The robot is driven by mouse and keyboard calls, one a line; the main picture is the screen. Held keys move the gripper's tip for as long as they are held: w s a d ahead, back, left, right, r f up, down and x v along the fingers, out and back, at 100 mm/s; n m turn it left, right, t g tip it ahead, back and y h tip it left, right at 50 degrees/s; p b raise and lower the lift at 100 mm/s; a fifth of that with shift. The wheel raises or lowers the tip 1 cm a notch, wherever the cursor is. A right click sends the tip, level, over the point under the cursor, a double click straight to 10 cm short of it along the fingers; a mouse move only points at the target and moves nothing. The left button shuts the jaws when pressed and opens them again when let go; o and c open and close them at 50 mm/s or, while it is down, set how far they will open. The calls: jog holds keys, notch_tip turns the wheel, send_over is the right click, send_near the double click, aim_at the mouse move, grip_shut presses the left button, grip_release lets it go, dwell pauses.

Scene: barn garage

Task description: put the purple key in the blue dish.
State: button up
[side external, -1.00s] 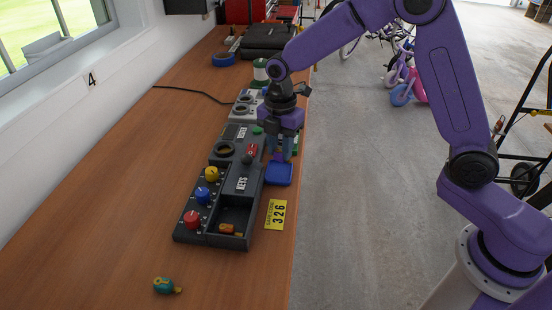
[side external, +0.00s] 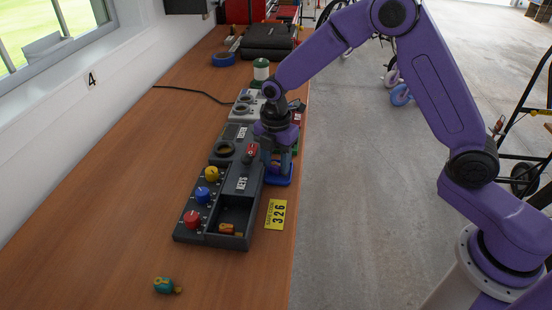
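The blue dish (side external: 287,182) stands at the right edge of the bench, beside the dark key tray (side external: 240,183) marked KEYS. My gripper (side external: 278,171) points down right over the dish and hides much of it. Its fingers are small and dark here, so I cannot tell whether they are open or shut. I cannot make out the purple key clearly; it may be hidden at the fingertips or in the dish.
The tray carries red (side external: 193,219), blue (side external: 203,194) and yellow (side external: 211,173) knobs. An orange item (side external: 227,228) lies in its near compartment. A yellow 326 plate (side external: 276,214) and a teal item (side external: 164,285) lie nearer. The bench's left side is clear.

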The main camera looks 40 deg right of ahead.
aim_at(276, 164)
jog(key=shift+o, duration=0.3)
jog(key=shift+r, duration=0.1)
notch_tip(276, 164, up, 12)
jog(key=s+d+m, duration=0.3)
jog(key=s, duration=0.8)
jog(key=s+d+f+m, duration=0.1)
jog(key=s+d+m, duration=0.2)
jog(key=s, duration=0.7)
jog(key=s+d+m, duration=0.3)
jog(key=s+d, duration=0.1)
jog(key=s, duration=0.7)
jog(key=shift+s+f+m, duration=0.25)
jog(key=shift+s+m, duration=0.05)
jog(key=shift+m, duration=0.1)
